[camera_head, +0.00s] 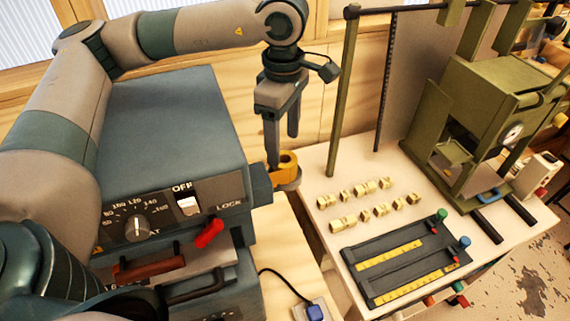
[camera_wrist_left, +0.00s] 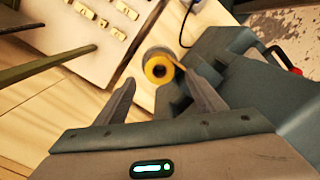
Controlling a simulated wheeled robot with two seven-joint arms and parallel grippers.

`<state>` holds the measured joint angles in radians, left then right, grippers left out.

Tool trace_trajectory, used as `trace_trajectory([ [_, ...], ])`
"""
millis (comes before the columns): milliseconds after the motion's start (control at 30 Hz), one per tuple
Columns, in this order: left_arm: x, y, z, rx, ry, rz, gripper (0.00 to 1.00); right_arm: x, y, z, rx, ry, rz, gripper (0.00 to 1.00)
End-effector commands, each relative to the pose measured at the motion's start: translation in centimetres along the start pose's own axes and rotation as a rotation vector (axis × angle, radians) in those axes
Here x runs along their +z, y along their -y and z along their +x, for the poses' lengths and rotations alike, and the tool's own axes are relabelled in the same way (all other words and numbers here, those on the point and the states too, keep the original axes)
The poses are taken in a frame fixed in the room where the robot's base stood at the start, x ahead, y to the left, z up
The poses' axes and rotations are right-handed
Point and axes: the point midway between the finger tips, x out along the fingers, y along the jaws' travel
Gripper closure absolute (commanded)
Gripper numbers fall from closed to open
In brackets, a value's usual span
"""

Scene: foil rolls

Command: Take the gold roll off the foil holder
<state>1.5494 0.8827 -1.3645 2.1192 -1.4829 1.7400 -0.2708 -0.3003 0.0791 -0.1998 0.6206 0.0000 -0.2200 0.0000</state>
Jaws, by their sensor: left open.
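The gold roll (camera_head: 289,160) is a short yellow-gold ring standing at the right side of the blue-grey machine, on a small grey-brown foil holder (camera_head: 288,184). In the left wrist view the gold roll (camera_wrist_left: 158,66) shows end-on, with a dark hole in its middle. My left gripper (camera_head: 282,150) points down at the roll, open, with one finger in front of it and the other behind in the head view. In the left wrist view the fingertips (camera_wrist_left: 163,78) lie to either side of the roll. I cannot tell whether they touch it. My right gripper is not in view.
The blue-grey machine (camera_head: 170,125) with its dial stands close on the left. To the right, a pale table (camera_head: 310,200) carries several brass blocks (camera_head: 362,189), a black ruled fixture (camera_head: 400,265) and a green press (camera_head: 480,110). A green post (camera_head: 343,95) rises near the roll.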

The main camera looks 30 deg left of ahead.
Motion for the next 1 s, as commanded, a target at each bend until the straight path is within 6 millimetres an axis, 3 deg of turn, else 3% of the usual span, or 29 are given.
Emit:
trace_trajectory([
  [300,0.3,0.1,2.4,-0.003,-0.001,0.001,0.37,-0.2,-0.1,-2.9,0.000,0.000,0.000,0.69],
  [500,0.3,0.0,4.5,-0.002,0.000,0.000,0.37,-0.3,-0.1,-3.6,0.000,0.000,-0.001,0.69],
  [1000,0.3,0.0,4.8,0.000,0.001,0.000,0.37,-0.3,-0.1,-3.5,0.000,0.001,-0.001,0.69],
])
